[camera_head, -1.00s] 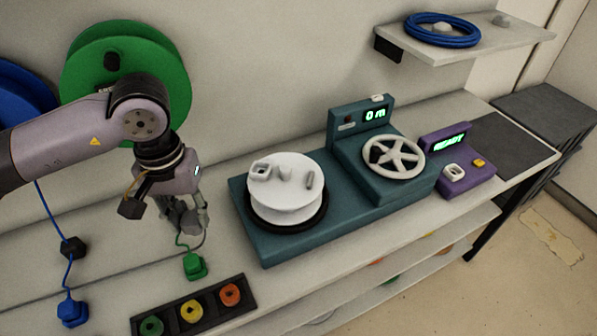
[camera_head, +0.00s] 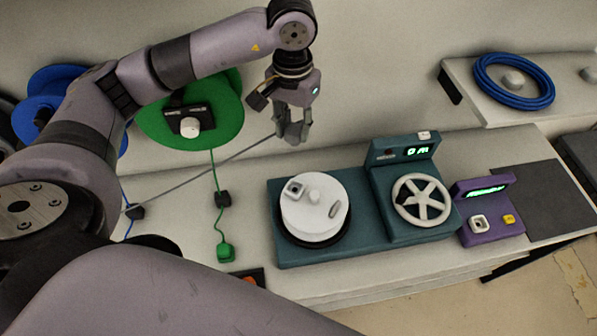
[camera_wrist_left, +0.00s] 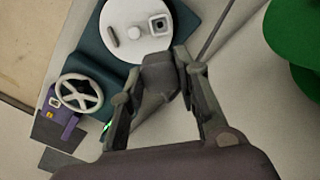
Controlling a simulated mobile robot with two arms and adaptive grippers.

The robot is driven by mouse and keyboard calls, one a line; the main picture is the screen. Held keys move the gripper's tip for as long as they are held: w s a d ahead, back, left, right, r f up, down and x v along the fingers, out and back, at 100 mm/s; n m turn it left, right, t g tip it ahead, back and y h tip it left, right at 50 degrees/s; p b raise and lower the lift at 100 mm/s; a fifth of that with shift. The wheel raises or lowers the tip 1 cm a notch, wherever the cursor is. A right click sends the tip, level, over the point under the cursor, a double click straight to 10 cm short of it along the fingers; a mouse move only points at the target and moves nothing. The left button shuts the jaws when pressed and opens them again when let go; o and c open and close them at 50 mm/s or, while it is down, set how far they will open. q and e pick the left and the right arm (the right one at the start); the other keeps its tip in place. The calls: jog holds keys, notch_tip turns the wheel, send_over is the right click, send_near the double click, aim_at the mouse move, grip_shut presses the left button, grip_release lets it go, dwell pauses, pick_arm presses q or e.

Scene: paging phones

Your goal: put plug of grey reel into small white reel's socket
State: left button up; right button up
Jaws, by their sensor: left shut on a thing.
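The small white reel (camera_head: 318,216) lies flat on the teal machine (camera_head: 285,258). Its square socket (camera_head: 294,187) is on the top face at the upper left. It also shows in the left wrist view (camera_wrist_left: 158,25). My left gripper (camera_head: 292,136) is shut on the grey plug (camera_wrist_left: 160,76), above and behind the reel and apart from the socket. A grey cable (camera_head: 200,174) runs from the gripper down to the left, behind my arm. The grey reel itself is not visible. My right gripper is not in view.
A green reel (camera_head: 226,125) hangs on the wall, its green plug (camera_head: 225,252) on the table. The teal machine's hand wheel (camera_head: 421,201) and a purple box (camera_head: 490,235) stand to the right. A shelf (camera_head: 545,115) holds a blue coil (camera_head: 513,82).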

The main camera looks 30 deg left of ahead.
aim_at(292, 145)
pick_arm(q)
jog(key=f, duration=0.2)
jog(key=f+b, duration=0.1)
jog(key=f, duration=0.2)
jog(key=f+b, duration=0.1)
jog(key=f, duration=0.1)
jog(key=shift+s+f, duration=0.3)
jog(key=shift+s, duration=0.1)
notch_tip(292, 145, down, 11)
jog(key=b, duration=0.4)
jog(key=shift+w+f, duration=0.1)
jog(key=shift+w, duration=0.05)
jog(key=shift+w+f, duration=0.1)
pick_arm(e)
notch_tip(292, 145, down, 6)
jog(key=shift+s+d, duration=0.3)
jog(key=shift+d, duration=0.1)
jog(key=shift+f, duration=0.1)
pick_arm(q)
jog(key=shift+f+b, duration=0.3)
jog(key=shift+b, duration=0.2)
jog(key=o, duration=1)
jog(key=shift+r, duration=0.1)
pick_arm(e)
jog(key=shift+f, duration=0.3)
